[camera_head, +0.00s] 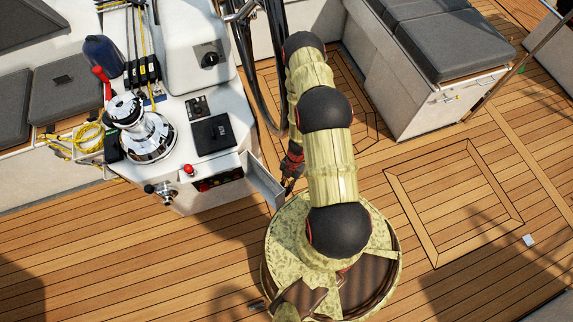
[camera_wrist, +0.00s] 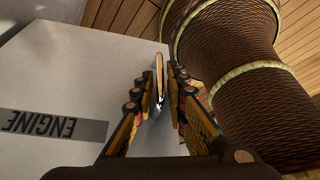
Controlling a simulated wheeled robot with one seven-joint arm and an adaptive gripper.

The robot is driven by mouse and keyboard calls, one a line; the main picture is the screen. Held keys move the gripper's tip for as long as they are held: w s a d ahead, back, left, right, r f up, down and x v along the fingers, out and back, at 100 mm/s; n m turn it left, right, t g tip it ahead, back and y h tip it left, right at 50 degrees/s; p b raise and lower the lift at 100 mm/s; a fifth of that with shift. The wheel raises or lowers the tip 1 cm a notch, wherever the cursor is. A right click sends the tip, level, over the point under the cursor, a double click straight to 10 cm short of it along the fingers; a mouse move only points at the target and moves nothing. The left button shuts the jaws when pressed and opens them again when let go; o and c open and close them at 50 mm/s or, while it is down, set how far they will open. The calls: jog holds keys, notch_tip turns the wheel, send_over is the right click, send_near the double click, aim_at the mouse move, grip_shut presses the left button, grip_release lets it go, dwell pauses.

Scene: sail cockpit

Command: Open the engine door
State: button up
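The engine door is a pale panel marked ENGINE, filling the left of the wrist view (camera_wrist: 65,85), its lettering upside down. In the head view, a pale grey panel (camera_head: 264,181), likely this door, stands out from the console's front right corner, beside a dark recess with red parts. A thin upright metal piece with an orange edge (camera_wrist: 159,78), perhaps a handle, is at the panel's right edge. My gripper (camera_wrist: 160,73) has one finger on each side of this piece, with narrow gaps visible. In the head view my gripper (camera_head: 290,170) is partly hidden by my arm.
The white console (camera_head: 190,113) carries a winch (camera_head: 146,135), a red knob and a black panel. The steering wheel (camera_head: 258,75) is behind my arm. A cushioned bench (camera_head: 450,45) stands at the upper right. Open wooden deck (camera_head: 90,240) lies at the lower left.

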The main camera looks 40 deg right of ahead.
jog(key=v, duration=1.1)
jog(key=shift+r, duration=0.4)
jog(key=shift+w+d, duration=0.1)
jog(key=shift+d, duration=0.05)
